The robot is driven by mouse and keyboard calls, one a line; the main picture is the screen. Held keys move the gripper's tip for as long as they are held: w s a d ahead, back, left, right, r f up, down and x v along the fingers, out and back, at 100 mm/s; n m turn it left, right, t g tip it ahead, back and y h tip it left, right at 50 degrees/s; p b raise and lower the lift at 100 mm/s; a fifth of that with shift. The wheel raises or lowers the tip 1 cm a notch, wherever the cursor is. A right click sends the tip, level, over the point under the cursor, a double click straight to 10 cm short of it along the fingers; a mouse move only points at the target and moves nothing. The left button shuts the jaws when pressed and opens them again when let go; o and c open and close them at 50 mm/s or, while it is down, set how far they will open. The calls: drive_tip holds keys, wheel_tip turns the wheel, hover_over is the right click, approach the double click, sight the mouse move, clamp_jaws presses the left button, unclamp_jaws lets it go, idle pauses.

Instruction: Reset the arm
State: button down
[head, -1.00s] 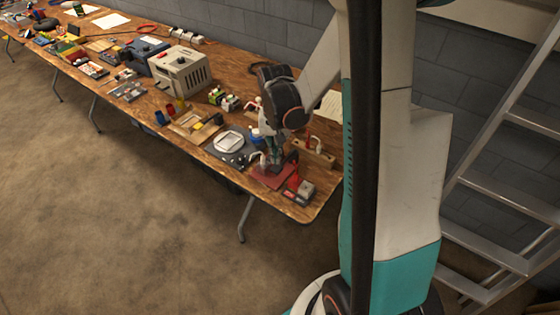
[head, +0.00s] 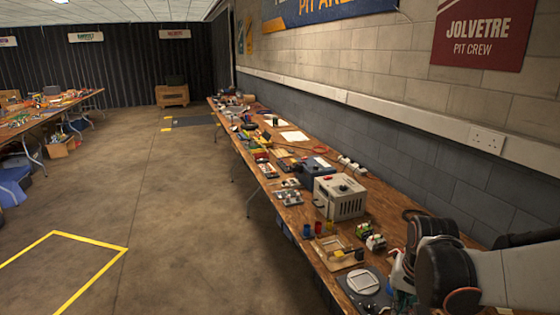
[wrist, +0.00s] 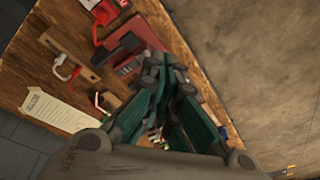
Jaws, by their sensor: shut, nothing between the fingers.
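My gripper (wrist: 172,72) is shut and empty in the wrist view, its green fingers together over the workbench end. In the head view my arm enters at the lower right. The gripper end there is mostly hidden behind the dark-and-white wrist joint and cut by the frame edge. In the wrist view a red pad (wrist: 126,60) lies close beside the fingertips, and I cannot tell whether they touch it. A wooden block with red and white hooks (wrist: 88,70) is left of the fingers.
A paper sheet (wrist: 52,112) lies near the block. Open floor (head: 170,220) spans the left.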

drive_tip(key=s+a+r+n+t+b, duration=0.1)
drive_tip(key=s+a+r+n+t, duration=0.4)
drive_tip(key=s+r, duration=0.5)
drive_tip(key=shift+s+a, duration=0.35)
drive_tip(key=shift+a, duration=1.05)
